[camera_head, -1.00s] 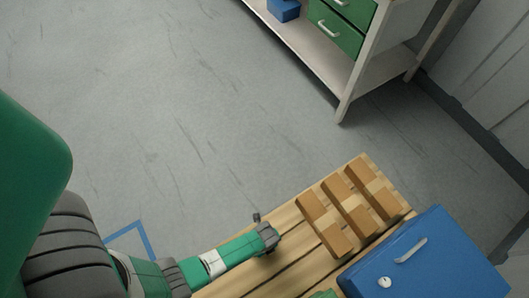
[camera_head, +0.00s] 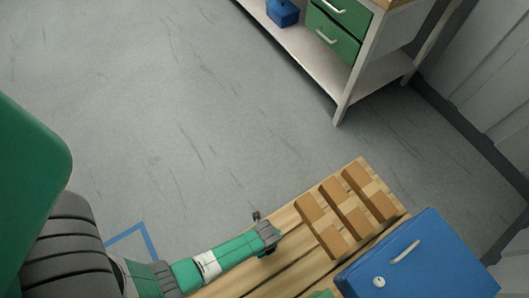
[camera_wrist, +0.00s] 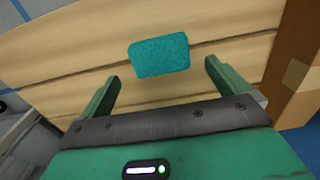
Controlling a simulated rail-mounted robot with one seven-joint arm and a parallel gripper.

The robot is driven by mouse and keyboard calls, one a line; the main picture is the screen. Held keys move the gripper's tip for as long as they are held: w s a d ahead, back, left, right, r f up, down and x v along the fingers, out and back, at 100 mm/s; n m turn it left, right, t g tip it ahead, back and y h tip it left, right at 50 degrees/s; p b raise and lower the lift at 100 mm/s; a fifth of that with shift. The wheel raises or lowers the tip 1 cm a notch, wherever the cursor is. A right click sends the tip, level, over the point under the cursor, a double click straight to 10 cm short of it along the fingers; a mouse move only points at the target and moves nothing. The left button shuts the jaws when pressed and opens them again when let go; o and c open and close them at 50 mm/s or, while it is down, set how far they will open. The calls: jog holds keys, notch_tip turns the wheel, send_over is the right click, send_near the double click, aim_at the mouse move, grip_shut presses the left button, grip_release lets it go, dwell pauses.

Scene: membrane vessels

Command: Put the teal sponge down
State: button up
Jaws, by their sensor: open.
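The teal sponge (camera_wrist: 160,55) lies on the wooden slatted surface (camera_wrist: 60,50) in the wrist view. My gripper (camera_wrist: 161,80) is open, with one green finger to each side of the sponge's near end and visible gaps between. The sponge appears just ahead of the fingertips, and neither finger touches it. In the head view my gripper (camera_head: 270,238) is over the left part of the wooden surface, and the sponge cannot be made out there.
A blue box (camera_head: 425,262) with a handle is at the lower right. A bench with green drawers (camera_head: 333,35) is at the top. The grey floor between is clear.

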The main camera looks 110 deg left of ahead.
notch_tip(320, 180, up, 6)
jog(key=shift+f+p, duration=0.1)
jog(key=shift+p, duration=1)
